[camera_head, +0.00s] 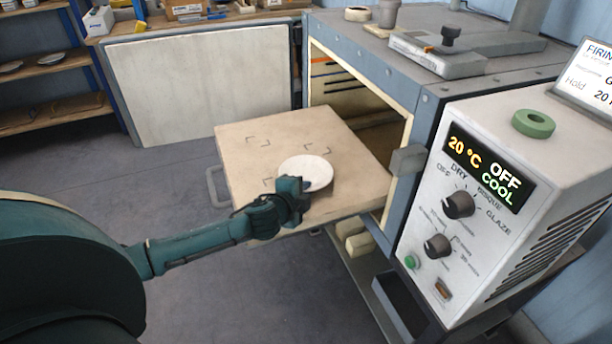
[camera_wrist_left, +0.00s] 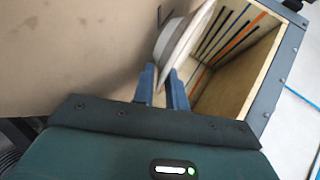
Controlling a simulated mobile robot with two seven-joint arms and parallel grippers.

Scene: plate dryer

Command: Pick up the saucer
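I cannot tell whether the saucer is clear of the slab. My right gripper is in neither view.
The open dryer chamber (camera_head: 350,100) is behind the slab, its inside (camera_wrist_left: 235,60) close to the saucer. The control box (camera_head: 480,215) stands to the right. A handle (camera_head: 214,187) sticks out at the slab's left. Dark corner marks (camera_head: 258,142) are on the slab; the floor at left is clear.

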